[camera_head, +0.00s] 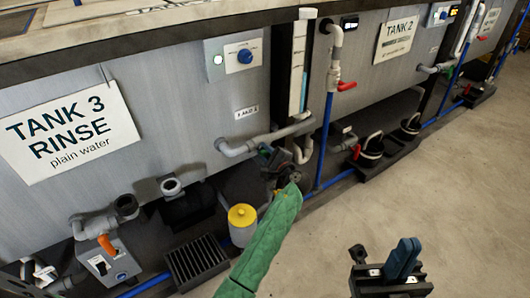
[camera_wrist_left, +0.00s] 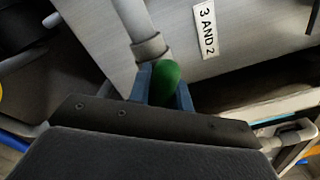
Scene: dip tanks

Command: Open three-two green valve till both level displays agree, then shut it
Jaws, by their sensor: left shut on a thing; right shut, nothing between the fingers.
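The green valve handle (camera_wrist_left: 166,78) sits between the blue fingers of my left gripper (camera_wrist_left: 163,92) in the left wrist view, below a grey pipe collar. My left gripper (camera_head: 270,158) is shut on it, at the pipe between tanks 3 and 2 in the head view; the gripper mostly hides the handle there. A "3 AND 2" label (camera_wrist_left: 208,30) is on the wall beside it. My right gripper (camera_head: 401,262) is shut and empty above the floor.
A white vertical gauge (camera_head: 298,65) stands between the tanks. A red valve handle (camera_head: 346,86) is to its right. A yellow-topped container (camera_head: 242,215), a black grate (camera_head: 196,260) and an orange handle (camera_head: 107,244) are at lower left.

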